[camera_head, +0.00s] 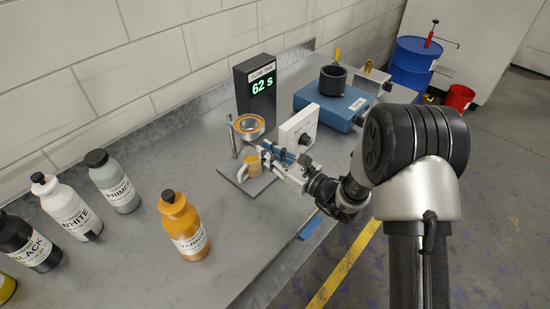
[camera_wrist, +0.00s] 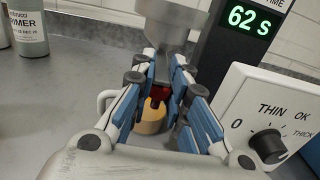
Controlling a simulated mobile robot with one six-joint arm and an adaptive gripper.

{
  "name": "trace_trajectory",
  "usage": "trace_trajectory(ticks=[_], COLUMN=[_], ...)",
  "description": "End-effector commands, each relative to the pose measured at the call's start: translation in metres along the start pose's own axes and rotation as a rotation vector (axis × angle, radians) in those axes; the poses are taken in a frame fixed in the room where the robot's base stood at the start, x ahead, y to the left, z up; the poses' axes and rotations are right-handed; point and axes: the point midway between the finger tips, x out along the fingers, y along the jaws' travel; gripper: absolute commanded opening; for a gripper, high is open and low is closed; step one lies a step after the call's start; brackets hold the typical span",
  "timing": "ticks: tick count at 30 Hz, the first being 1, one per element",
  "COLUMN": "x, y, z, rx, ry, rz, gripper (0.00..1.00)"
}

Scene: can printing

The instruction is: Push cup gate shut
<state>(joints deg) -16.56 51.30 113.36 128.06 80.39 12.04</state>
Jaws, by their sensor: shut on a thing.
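The flow cup (camera_head: 249,125) is a metal funnel with an orange top, held on a stand (camera_head: 234,140). Its grey underside (camera_wrist: 168,30) fills the top middle of the wrist view. A small red part, seemingly the cup gate (camera_wrist: 160,92), shows below the cup between my fingers. My gripper (camera_wrist: 164,78) is just under the cup, its fingers close together around the red part, partly hiding it. In the head view my gripper (camera_head: 272,160) reaches in from the right. A handled mug with orange contents (camera_head: 254,168) stands below on the base plate; it also shows in the wrist view (camera_wrist: 152,122).
A black timer (camera_head: 256,90) behind the cup reads 62 s. A white dial box (camera_head: 299,130) stands close on the right, beside a blue machine (camera_head: 330,105). An orange bottle (camera_head: 184,228) and several others stand left. The bench between is clear.

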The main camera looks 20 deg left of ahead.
Motion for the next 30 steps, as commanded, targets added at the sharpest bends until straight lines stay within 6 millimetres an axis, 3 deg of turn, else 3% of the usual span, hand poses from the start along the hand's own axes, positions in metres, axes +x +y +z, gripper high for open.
trace_trajectory(ticks=[5,6,16,26,30], x=[0.000,0.000,-0.001,-0.002,-0.014], y=[0.000,0.000,0.000,0.000,-0.001], z=[0.000,0.000,0.000,0.000,0.000], rx=[-0.001,-0.001,0.000,0.000,0.002], ry=[0.001,0.001,0.000,0.000,0.001], rz=[0.001,0.001,0.001,0.000,-0.003], gripper=[0.00,0.15,0.37,0.38,0.38])
